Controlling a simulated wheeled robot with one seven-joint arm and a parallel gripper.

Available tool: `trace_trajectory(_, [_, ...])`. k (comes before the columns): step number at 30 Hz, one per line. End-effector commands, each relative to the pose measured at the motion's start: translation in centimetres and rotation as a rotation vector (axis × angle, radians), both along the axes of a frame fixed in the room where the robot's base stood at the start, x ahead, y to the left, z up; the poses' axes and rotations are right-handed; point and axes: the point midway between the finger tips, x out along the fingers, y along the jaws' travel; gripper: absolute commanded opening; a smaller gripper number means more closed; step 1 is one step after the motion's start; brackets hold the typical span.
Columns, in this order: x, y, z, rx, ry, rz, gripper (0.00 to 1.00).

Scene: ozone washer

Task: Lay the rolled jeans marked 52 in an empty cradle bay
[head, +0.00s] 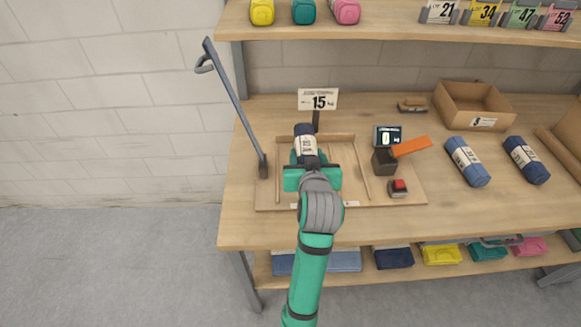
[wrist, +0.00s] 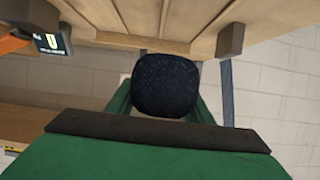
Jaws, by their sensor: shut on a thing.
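My gripper (head: 309,160) is shut on a dark navy jeans roll (head: 304,131) with a white label, over the left part of the wooden cradle tray (head: 385,195). The label's number is too small to read. In the wrist view the roll (wrist: 167,85) shows its round dark end between the green fingers. The tray has thin wooden dividers; my gripper and arm hide part of its bays. I cannot tell whether the roll touches the tray. A sign marked 15 (head: 318,100) stands behind it.
A grey lever (head: 234,105) rises at the tray's left. A dark block with an orange arm (head: 410,146), a small display (head: 387,136) and a red button (head: 399,186) are right. Two more rolls, blue (head: 467,162) and navy (head: 526,160), lie farther right. An open box (head: 473,105) stands behind.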

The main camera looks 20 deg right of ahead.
Motion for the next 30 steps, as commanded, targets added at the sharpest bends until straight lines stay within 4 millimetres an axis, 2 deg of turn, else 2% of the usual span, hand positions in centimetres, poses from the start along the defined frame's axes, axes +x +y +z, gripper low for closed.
trace_trajectory(1, [1.1, 0.7, -0.5, 0.001, 0.001, 0.004, 0.14])
trace_trajectory(6, [3.0, 1.5, -3.4, 0.001, 0.002, 0.002, 0.14])
trace_trajectory(12, [4.6, 2.7, -5.0, -0.001, -0.003, 0.009, 0.14])
trace_trajectory(17, [5.2, 3.0, -6.1, 0.000, -0.001, 0.009, 0.14])
trace_trajectory(24, [5.3, 2.8, -9.0, 0.000, -0.001, 0.003, 0.14])
trace_trajectory(30, [5.3, 2.7, -9.2, 0.000, -0.004, 0.002, 0.14])
